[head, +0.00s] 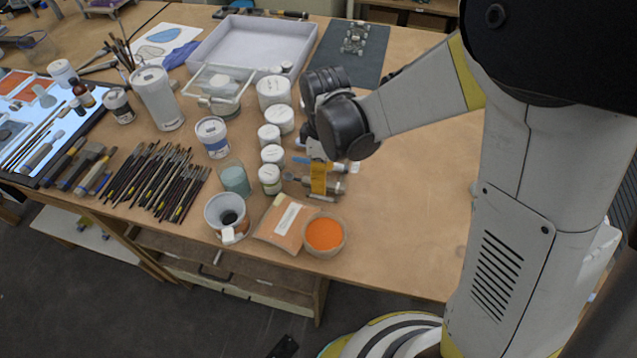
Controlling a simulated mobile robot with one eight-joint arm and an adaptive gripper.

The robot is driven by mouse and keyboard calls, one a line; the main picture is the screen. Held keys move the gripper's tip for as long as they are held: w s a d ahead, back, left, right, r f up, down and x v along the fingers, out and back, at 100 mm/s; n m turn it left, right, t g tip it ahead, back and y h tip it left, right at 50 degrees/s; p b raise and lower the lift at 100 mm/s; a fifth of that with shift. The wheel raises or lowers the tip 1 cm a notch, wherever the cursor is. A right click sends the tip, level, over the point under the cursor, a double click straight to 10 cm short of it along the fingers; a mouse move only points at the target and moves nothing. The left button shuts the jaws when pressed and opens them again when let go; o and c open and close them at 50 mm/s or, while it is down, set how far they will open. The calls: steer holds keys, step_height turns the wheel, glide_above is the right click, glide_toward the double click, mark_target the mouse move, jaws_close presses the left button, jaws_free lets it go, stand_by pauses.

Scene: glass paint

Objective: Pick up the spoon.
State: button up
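I cannot make out the spoon for certain. Several small tools, some with blue or metal parts (332,187), lie around and partly behind my gripper, too small and covered to identify. My gripper (318,180) points down over these tools, just right of a column of white jars. A yellow-orange part shows at its lower end, and I cannot tell whether that is a finger or a thing there. The wrist hides much of this spot. Whether the fingers are open, or touch anything, cannot be seen.
White jars (269,135) stand close left of my gripper. An orange powder bowl (324,234), an orange packet (281,222) and a grey cup (227,215) stand near the front edge. Brushes (155,180) lie left. The table (415,205) is clear to the right.

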step_height(320, 180, down, 3)
steer(key=shift+r, duration=0.1)
steer(key=shift+r, duration=0.1)
jaws_close()
steer(key=shift+r, duration=0.4)
steer(key=r, duration=0.1)
steer(key=r+p, duration=0.1)
steer(key=r, duration=0.2)
steer(key=shift+d, duration=0.25)
steer(key=s+d+r+p, duration=0.2)
steer(key=s+d+r, duration=0.2)
steer(key=d, duration=0.6)
step_height(320, 180, up, 2)
steer(key=shift+d+r+p, duration=0.1)
steer(key=shift+d+p, duration=0.05)
steer(key=shift+p, duration=0.15)
